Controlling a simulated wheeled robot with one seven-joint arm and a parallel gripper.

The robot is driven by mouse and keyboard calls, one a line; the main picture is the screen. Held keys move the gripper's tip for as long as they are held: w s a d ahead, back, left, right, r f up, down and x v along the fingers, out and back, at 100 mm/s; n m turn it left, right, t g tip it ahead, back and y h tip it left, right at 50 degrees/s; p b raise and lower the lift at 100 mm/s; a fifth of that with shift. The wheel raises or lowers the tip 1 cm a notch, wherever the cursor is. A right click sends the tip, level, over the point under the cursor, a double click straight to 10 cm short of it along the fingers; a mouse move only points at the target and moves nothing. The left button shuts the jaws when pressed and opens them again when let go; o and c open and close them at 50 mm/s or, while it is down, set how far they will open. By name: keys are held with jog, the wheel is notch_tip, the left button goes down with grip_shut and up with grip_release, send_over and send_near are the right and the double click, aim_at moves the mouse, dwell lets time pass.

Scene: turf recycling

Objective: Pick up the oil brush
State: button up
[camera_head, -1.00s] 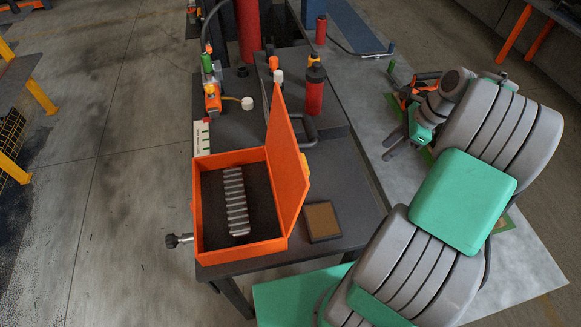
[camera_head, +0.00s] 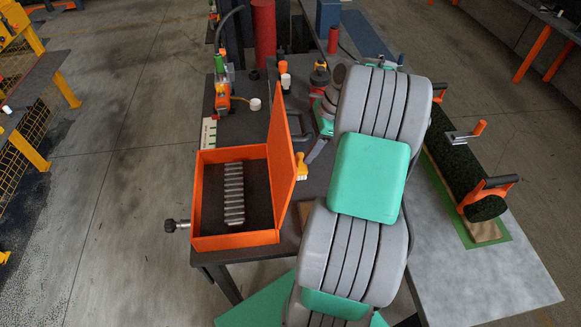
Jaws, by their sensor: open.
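I cannot make out the oil brush for certain. A small yellow-orange piece (camera_head: 301,166) shows at the right side of the orange box's raised lid; it could be a brush or a latch. My gripper (camera_head: 310,148) is over the dark workbench, just right of the lid and close to this piece. A grey finger slants down toward the lid. The jaws are open and appear empty. My arm hides the bench to the right of the gripper.
The open orange box (camera_head: 235,240) holds a ribbed metal part (camera_head: 234,194). Its lid (camera_head: 281,165) stands up beside my gripper. A turf roll with orange handles (camera_head: 455,160) lies on the grey table at right.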

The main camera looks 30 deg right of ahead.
aim_at(303, 155)
jog(key=o, duration=0.6)
jog(key=x, duration=0.5)
jog(key=shift+d+f+p, duration=0.2)
jog(key=shift+f+p, duration=0.15)
jog(key=shift+f, duration=0.1)
jog(key=shift+w+a+f, duration=0.1)
jog(key=shift+w+f, duration=0.05)
jog(key=shift+f, duration=0.25)
jog(key=shift+c, duration=0.4)
jog(key=c, duration=1.5)
